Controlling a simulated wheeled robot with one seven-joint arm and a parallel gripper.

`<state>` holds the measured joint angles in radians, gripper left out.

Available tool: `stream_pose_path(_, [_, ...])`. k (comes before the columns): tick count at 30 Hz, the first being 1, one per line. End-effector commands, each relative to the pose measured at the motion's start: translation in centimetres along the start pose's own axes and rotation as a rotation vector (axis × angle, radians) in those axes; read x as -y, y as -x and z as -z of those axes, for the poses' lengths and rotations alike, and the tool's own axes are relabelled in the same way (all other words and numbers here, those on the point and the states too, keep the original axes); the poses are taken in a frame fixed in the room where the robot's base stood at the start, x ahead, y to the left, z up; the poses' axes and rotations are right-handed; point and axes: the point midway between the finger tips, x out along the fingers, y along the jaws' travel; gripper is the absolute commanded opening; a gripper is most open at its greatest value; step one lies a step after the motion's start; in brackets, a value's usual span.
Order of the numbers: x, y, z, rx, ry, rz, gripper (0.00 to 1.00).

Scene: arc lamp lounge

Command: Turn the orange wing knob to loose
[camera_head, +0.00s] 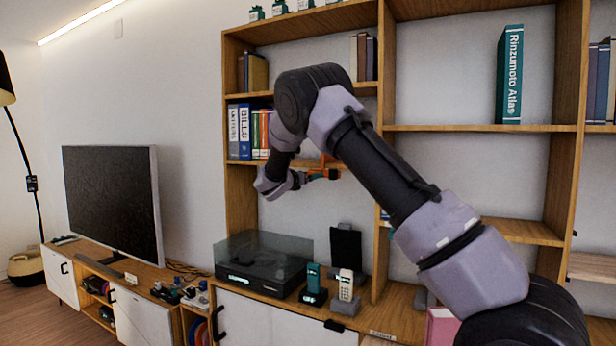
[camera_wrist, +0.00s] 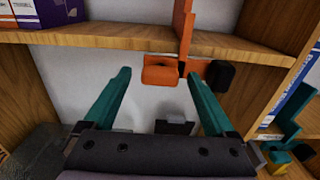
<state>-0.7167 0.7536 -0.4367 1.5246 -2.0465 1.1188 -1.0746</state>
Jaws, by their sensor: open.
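An orange fixture (camera_wrist: 184,30) is at the front edge of a wooden shelf in the wrist view. Below the edge it has a rounded orange block, which looks like the wing knob (camera_wrist: 160,72), and a black end piece (camera_wrist: 218,76) to the right. In the head view the orange part (camera_head: 325,160) shows small, partly behind my arm. My gripper (camera_wrist: 156,74) is open and empty, with teal fingers. I cannot tell the depth gap or the knob's setting.
The shelf board (camera_wrist: 110,38) runs just above the fingers, with binders (camera_head: 240,130) on it. A bookcase upright (camera_wrist: 270,28) stands at the right. Below are a turntable (camera_head: 263,262), phones (camera_head: 346,285) and a dark panel (camera_head: 346,250). A television (camera_head: 112,200) stands left.

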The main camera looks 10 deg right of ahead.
Motion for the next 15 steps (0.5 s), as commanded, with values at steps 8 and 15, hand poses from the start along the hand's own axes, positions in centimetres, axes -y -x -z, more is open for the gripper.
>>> stream_pose_path(8, [-0.02,-0.06,-0.02,0.0,-0.001,0.0,0.82])
stream_pose_path(15, [-0.02,-0.04,-0.02,0.0,-0.001,0.0,0.04])
